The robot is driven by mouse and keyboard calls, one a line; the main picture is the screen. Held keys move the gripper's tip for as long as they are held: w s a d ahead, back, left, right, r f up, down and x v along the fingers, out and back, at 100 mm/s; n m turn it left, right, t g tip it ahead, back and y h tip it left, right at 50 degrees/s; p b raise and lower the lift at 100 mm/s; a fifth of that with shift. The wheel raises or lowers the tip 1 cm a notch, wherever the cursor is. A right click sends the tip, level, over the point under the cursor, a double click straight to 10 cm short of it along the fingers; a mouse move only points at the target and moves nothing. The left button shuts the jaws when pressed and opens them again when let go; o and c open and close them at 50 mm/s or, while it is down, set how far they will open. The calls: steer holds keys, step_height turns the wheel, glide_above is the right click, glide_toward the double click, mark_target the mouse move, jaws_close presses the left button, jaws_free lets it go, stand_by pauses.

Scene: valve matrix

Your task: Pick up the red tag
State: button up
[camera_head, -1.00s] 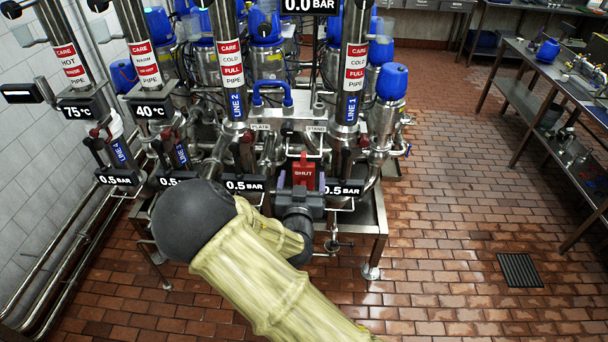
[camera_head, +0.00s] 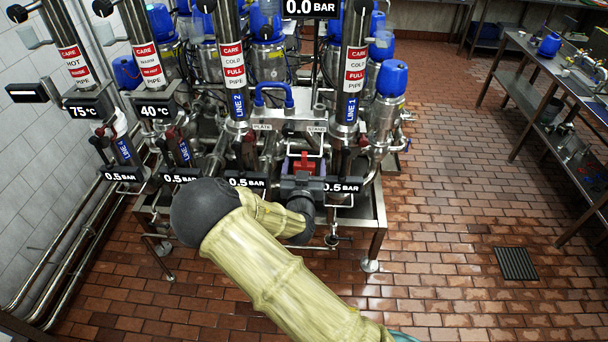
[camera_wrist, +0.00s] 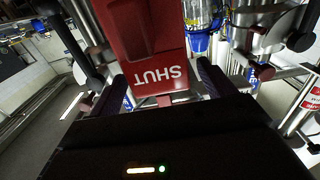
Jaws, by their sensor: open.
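The red tag (camera_head: 303,160) is at the front of the valve stand in the head view, low between two line pipes. My gripper (camera_head: 303,177) is in front of it and hides its lower part and lettering. In the wrist view the red tag (camera_wrist: 150,40) is close, with the word SHUT upside down. My gripper (camera_wrist: 162,88) is open there, with one dark finger on each side of the tag's lettered end. I cannot tell whether either finger touches it.
Steel pipes, a blue handle (camera_head: 272,94) and a blue-capped valve (camera_head: 391,80) crowd around the tag. Pressure displays (camera_head: 246,182) hang near my arm. A steel bench (camera_head: 540,98) stands at the right. The tiled floor between is open.

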stand_by(0.3)
steer(key=shift+s, duration=0.1)
steer(key=c, duration=1)
steer(key=shift+c, duration=0.4)
steer(key=shift+r, duration=0.15)
steer(key=shift+r+b, duration=0.35)
steer(key=shift+b, duration=0.25)
steer(key=s+a+r, duration=0.1)
steer(key=s, duration=1.4)
steer(key=shift+s, duration=0.15)
